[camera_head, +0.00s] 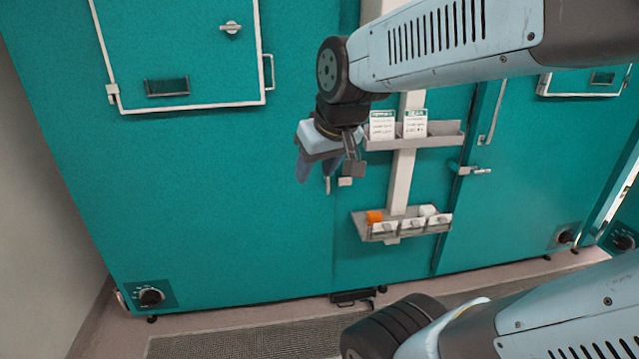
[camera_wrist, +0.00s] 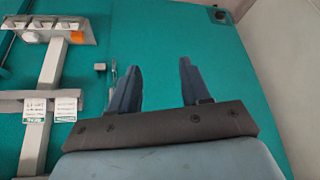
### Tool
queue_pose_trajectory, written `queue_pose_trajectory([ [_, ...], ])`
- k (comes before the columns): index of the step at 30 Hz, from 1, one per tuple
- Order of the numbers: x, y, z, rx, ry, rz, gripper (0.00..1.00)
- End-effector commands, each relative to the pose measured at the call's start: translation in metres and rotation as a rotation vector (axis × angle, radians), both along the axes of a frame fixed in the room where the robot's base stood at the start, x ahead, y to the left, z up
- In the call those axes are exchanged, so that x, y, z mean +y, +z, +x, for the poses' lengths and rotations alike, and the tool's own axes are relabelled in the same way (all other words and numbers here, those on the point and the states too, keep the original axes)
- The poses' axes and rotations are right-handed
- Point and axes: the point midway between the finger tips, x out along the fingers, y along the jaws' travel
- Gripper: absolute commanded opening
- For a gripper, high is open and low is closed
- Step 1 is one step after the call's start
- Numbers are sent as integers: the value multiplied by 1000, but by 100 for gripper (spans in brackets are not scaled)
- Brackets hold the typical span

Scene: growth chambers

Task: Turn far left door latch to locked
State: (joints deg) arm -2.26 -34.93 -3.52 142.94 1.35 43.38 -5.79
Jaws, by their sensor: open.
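The far left door (camera_head: 200,190) is a large teal panel. By its right edge are a small pale latch block (camera_head: 345,182) and a thin metal handle (camera_head: 327,185), partly hidden by my gripper. In the wrist view the block (camera_wrist: 100,67) and the thin metal latch part (camera_wrist: 113,73) are just left of the left finger. I cannot tell the latch's turn position. My gripper (camera_head: 328,170) is in front of the door's right edge, by the latch. In the wrist view my gripper (camera_wrist: 157,70) has its fingers apart, with only teal door between them.
A white post (camera_head: 401,180) right of my gripper bears an upper shelf with cards (camera_head: 383,124) and a lower tray (camera_head: 402,230) with small orange and white items. Another latch (camera_head: 475,170) is on the door further right. A hatch (camera_head: 185,50) with its own latch is upper left.

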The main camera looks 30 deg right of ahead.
Motion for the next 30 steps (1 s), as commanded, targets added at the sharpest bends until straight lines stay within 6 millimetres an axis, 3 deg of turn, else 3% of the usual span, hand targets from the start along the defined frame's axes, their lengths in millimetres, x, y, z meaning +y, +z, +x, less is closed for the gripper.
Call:
queue_pose_trajectory([
  [6,-12,-36,57,-5,61,-15,47],
  [15,-34,-97,122,-17,124,-92,47],
  [21,-53,-142,156,-19,161,-181,47],
  [30,-88,-211,191,-8,229,-370,47],
])
